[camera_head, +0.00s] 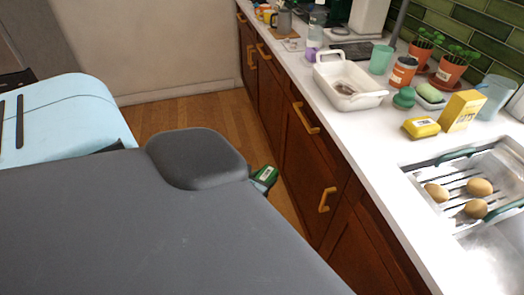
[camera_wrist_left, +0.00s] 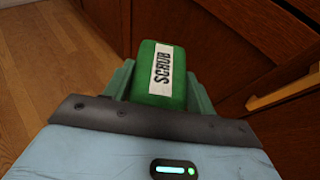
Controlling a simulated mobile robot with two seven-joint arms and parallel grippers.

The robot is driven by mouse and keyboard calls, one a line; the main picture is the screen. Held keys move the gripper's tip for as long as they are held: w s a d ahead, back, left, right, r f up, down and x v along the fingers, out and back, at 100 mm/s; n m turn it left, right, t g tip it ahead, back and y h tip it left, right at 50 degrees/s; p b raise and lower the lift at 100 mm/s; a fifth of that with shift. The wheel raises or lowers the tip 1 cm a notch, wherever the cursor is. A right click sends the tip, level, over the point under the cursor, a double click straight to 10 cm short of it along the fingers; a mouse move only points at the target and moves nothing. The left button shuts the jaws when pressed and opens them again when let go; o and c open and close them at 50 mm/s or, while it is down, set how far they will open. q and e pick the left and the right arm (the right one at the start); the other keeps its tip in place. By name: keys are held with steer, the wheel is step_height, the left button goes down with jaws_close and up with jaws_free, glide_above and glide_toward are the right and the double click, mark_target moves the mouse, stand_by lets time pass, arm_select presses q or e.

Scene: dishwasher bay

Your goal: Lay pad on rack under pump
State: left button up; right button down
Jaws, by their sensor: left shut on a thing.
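The pad is a green block with a white "SCRUB" label (camera_wrist_left: 163,75). My left gripper (camera_wrist_left: 160,92) is shut on it, one greenish finger on each side. In the head view the pad (camera_head: 267,174) shows small past the end of my grey arm, over the floor in front of the wooden cabinets and apart from the counter. My arm hides most of the left gripper there. A slatted metal rack with green handles (camera_head: 464,178) sits at the sink, with several brown potatoes on it. I cannot clearly make out a pump. My right gripper is not in view.
The white counter (camera_head: 365,148) holds a white basin (camera_head: 340,65), a yellow sponge (camera_head: 421,127), a yellow box (camera_head: 462,110), an orange jar (camera_head: 403,71) and potted plants (camera_head: 452,70). Cabinet handles (camera_head: 305,118) stick out. The counter strip left of the rack is clear.

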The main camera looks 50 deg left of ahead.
arm_select(q)
steer(key=shift+n+g+y, duration=0.3)
steer(key=shift+n+y, duration=0.3)
steer(key=shift+y, duration=0.1)
steer(key=w+d+f, duration=0.2)
steer(key=w, duration=0.1)
steer(key=shift+f, duration=0.2)
steer(key=shift+a, duration=0.35)
steer(key=s+a+r+n+g+y, duration=0.2)
steer(key=s+a+n+g+y, duration=0.3)
steer(key=s, duration=0.4)
steer(key=w+d+r+m+t+h, duration=0.2)
steer(key=d+r, duration=0.2)
steer(key=d, duration=0.6)
steer(key=w+d+r+m+t+h, duration=0.15)
steer(key=d+r, duration=0.35)
steer(key=d, duration=0.5)
steer(key=w+d+r+m+t+h, duration=0.2)
steer(key=d+r+h, duration=0.15)
steer(key=d, duration=0.55)
steer(key=s+d+r+m+h, duration=0.2)
steer(key=s+d+r, duration=0.2)
steer(key=d+r, duration=0.5)
steer(key=s+d+r+m+h, duration=0.2)
steer(key=s+d+r, duration=0.3)
steer(key=d+r, duration=0.4)
steer(key=shift+s+d+r+m+t, duration=0.25)
steer(key=shift+s+r+m+t, duration=0.1)
steer(key=shift+t, duration=0.1)
